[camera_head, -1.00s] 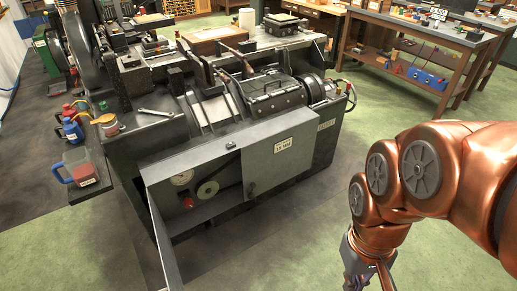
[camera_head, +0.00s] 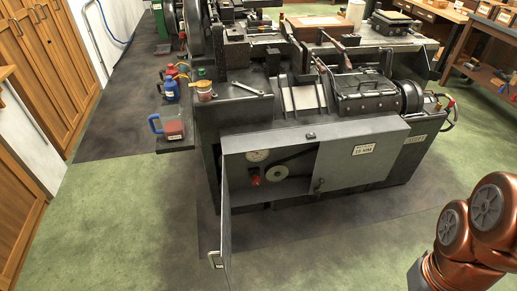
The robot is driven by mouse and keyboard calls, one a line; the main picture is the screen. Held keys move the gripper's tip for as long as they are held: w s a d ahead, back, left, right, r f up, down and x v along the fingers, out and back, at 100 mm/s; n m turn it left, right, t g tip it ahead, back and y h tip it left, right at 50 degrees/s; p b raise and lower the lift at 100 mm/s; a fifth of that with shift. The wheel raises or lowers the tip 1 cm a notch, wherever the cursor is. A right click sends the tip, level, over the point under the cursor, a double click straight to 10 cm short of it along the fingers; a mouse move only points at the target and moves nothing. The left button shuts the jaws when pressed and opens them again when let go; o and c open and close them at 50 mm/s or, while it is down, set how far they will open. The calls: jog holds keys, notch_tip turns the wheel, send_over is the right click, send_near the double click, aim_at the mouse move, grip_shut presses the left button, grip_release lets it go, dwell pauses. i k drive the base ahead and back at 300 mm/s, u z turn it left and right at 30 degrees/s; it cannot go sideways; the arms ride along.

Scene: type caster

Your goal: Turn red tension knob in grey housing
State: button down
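The red tension knob (camera_head: 255,181) sits low on the left inside the open grey housing (camera_head: 226,172) at the front of the machine. Beside it are a pale round dial (camera_head: 258,155) above and a grey pulley (camera_head: 278,173) to the right, with a dark belt. The housing's left door (camera_head: 224,235) stands swung open toward me, with a handle near its lower end. The right panel (camera_head: 357,160) covers the other part of the front. My copper arm is at the lower right, well apart from the knob. My gripper is out of the picture.
A wrench (camera_head: 248,89) lies on the machine top. Wooden cabinets (camera_head: 45,70) line the left wall. Green floor in front right is clear; the open door juts into the front space.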

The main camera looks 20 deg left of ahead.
aim_at(256, 180)
jog(key=u, duration=4.25)
jog(key=k, duration=1.3)
jog(key=z, duration=0.95)
